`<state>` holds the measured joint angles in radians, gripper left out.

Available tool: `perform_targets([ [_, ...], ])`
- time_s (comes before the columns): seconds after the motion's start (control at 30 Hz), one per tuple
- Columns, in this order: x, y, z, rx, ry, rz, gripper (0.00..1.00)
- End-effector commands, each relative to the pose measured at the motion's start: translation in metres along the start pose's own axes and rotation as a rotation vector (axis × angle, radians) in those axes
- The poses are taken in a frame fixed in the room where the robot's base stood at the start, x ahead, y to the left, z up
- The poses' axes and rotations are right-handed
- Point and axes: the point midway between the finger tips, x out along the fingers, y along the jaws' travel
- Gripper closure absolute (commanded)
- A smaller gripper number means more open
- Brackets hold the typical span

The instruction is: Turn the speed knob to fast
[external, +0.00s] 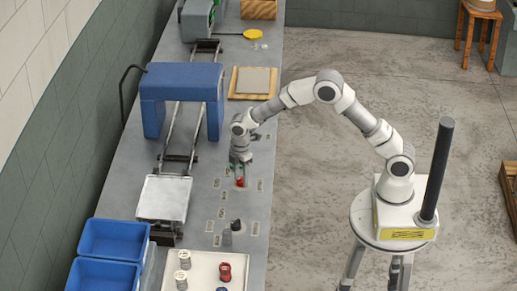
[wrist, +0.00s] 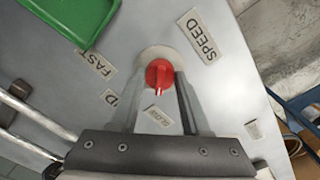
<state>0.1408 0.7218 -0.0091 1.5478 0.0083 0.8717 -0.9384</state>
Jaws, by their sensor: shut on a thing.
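The speed knob is red with a white pointer line (wrist: 158,75) and sits on a pale round base in the grey panel. In the wrist view its pointer faces down, toward the SLOW label (wrist: 157,114). The FAST label (wrist: 96,64) is to the knob's upper left, and the SPEED label (wrist: 201,35) to its upper right. My gripper (wrist: 160,78) is shut on the knob, one finger on each side. In the external view my gripper (external: 239,173) points down over the red knob (external: 240,182) on the bench.
A dark knob (external: 236,225) stands nearer the front of the bench. A silver tray (external: 164,198), a blue arch (external: 183,82) over rails, and blue bins (external: 113,239) lie left. A white tray (external: 204,262) holds small parts. A green thing (wrist: 72,15) fills the wrist view's upper left.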

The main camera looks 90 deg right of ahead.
Motion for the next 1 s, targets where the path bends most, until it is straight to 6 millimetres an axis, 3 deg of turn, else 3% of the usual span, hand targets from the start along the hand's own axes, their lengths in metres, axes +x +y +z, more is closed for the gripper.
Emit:
perform_targets([
  [0.47,-0.0011,0.0002,0.0003,0.094,-0.001,0.000,1.00],
  [1.0,-0.0015,0.0001,0.0003,0.565,-0.001,0.001,1.00],
])
